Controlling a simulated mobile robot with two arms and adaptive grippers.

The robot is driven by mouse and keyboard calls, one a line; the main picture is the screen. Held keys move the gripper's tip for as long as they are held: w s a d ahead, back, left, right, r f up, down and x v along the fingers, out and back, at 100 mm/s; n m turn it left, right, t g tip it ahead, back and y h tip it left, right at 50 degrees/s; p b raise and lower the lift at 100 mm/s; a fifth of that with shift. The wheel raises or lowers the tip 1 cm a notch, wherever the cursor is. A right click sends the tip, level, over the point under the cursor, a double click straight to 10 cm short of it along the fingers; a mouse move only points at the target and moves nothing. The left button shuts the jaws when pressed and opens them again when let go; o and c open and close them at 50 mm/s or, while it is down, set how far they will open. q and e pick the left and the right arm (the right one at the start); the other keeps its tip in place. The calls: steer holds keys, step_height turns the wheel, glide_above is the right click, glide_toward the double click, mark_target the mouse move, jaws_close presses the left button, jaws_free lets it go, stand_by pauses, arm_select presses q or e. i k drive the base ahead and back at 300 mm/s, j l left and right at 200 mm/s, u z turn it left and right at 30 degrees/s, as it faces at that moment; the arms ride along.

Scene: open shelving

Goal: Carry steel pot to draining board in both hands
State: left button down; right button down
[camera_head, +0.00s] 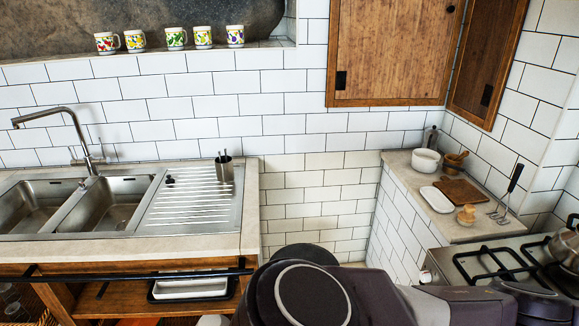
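The draining board (165,212) is the ribbed steel area to the right of the two sink basins. A small steel cup (224,169) with utensils in it stands at its back right corner; the rest of the ribbed surface looks clear. A rounded steel vessel (565,249) with a dark handle sits on the stove at the right edge. It is cut off by the frame, so I cannot tell whether it is the steel pot or a kettle. Dark links of my own arm fill the bottom middle and right. Neither gripper's fingers show.
The gas stove (480,262) has black grates. A dark rail (130,274) runs along the sink counter's front. A gap separates the counters.

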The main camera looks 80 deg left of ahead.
mark_target(192, 207)
steer(key=u, duration=2.9)
steer(key=i+u, duration=0.15)
steer(key=u, duration=0.15)
steer(key=i+u, duration=0.15)
steer(key=u, duration=0.15)
steer(key=i+l, duration=0.15)
steer(key=i, duration=0.45)
